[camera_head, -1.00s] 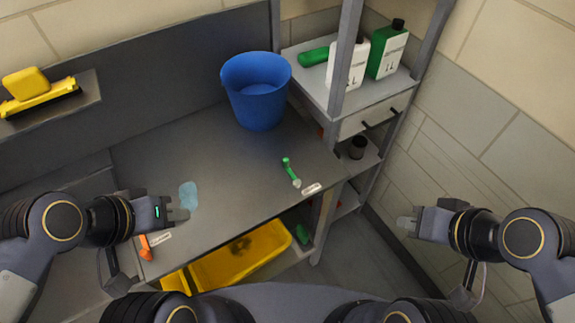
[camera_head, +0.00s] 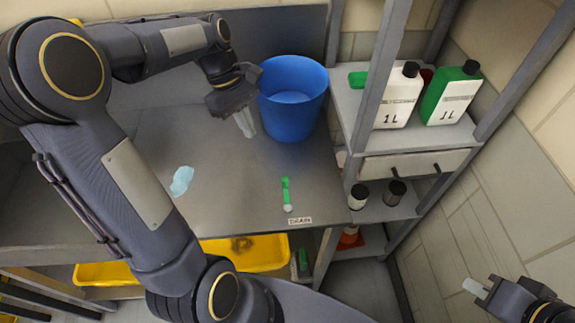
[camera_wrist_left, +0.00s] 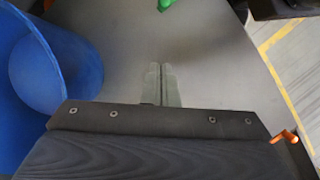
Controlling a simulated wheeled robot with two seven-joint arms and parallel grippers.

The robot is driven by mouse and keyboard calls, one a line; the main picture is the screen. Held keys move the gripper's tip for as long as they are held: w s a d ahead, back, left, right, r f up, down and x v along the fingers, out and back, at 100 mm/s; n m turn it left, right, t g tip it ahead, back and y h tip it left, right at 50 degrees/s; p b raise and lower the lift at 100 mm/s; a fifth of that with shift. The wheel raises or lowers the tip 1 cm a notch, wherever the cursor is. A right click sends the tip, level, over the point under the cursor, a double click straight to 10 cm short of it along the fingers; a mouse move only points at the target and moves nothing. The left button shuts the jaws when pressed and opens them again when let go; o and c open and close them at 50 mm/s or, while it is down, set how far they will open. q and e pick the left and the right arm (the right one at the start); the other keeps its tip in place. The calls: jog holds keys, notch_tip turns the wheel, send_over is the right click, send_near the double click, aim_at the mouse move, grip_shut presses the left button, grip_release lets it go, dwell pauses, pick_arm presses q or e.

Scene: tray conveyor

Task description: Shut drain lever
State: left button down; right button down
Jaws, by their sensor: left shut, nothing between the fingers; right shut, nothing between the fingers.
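The green drain lever (camera_head: 286,190) lies on the grey bench top near its front right, by a white label (camera_head: 300,220) reading DRAIN. Its green end shows at the top edge of the left wrist view (camera_wrist_left: 166,4). My left gripper (camera_head: 245,122) is shut and empty. It points down over the bench just left of the blue bucket, behind and left of the lever and apart from it. Its closed fingers show in the left wrist view (camera_wrist_left: 160,72). My right gripper (camera_head: 475,287) is shut and empty at the lower right, away from the bench.
The blue bucket (camera_head: 292,107) stands at the back of the bench. A light blue puddle or cloth (camera_head: 181,180) lies left of the lever. An orange lever (camera_wrist_left: 285,136) shows in the left wrist view. A yellow tray (camera_head: 262,253) sits below. A shelf unit (camera_head: 415,163) with bottles stands right.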

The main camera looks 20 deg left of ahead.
pick_arm(q)
send_near(286, 194)
jog(key=w+a+f, duration=0.2)
jog(key=a, duration=0.1)
jog(key=a+f, duration=0.1)
jog(key=a, duration=0.1)
jog(key=shift+w+f, duration=0.4)
jog(key=d, duration=0.2)
jog(key=d+p, duration=0.1)
jog(key=shift+s+f, duration=0.3)
jog(key=shift+s, duration=0.05)
jog(key=shift+s+d+f, duration=0.1)
jog(key=shift+d, duration=0.4)
